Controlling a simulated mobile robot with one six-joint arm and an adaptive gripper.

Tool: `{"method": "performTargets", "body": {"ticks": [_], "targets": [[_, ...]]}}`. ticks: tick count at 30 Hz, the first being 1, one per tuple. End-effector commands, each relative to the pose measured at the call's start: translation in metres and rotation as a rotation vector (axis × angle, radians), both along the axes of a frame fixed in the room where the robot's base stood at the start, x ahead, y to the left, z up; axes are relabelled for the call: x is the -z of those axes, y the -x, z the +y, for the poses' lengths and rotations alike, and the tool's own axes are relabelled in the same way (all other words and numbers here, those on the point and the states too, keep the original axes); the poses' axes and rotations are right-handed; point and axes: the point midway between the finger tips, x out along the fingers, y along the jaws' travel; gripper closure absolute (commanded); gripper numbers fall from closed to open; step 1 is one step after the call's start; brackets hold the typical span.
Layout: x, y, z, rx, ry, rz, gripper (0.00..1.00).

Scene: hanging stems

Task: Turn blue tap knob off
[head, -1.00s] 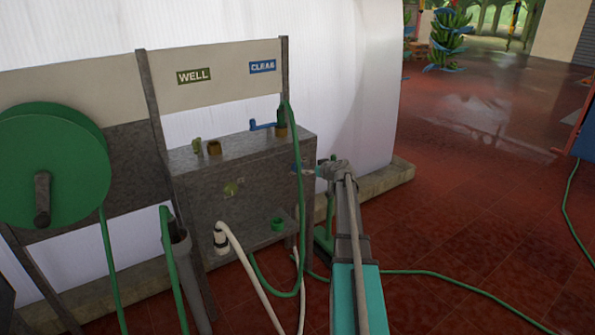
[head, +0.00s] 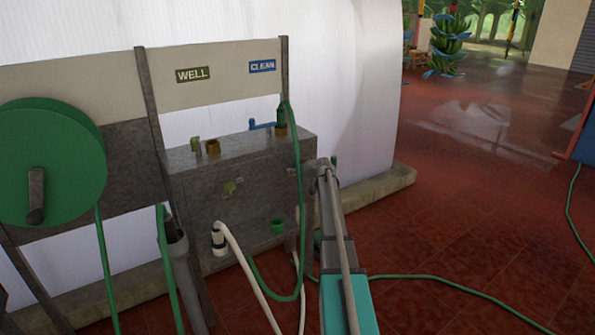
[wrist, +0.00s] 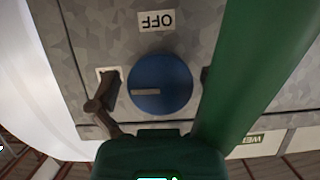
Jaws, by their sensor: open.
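The round blue tap knob (wrist: 160,88) shows in the wrist view on a mottled grey panel. Its pale pointer bar lies level, toward the left. An upside-down OFF label (wrist: 156,20) is above it in the picture. My gripper (wrist: 159,75) is open, with one dark finger at the left of the knob and one at the right, partly behind a green hose. Contact with the knob cannot be told. In the head view my gripper (head: 322,168) is at the right end of the grey tap box (head: 205,205); the knob is hidden there.
The green hose (head: 299,180) hangs past the box's right end and crosses the right of the wrist view (wrist: 245,65). A blue lever (head: 262,125) is on the box top below the CLEAN sign (head: 262,66). A green reel (head: 45,165) is at left. The red floor at right is mostly clear.

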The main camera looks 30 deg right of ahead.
Motion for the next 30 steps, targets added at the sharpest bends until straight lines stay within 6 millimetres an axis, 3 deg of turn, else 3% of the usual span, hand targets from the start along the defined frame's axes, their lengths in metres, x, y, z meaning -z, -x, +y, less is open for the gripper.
{"method": "performTargets", "body": {"ticks": [7, 18, 30], "targets": [[-0.0001, 0.0001, 0.0001, 0.0, 0.0, 0.0, 0.02], [-0.0002, 0.0001, 0.0, 0.0, 0.0, 0.0, 0.71], [0.0003, -0.0002, -0.0004, 0.0, -0.051, -0.001, 0.71]]}}
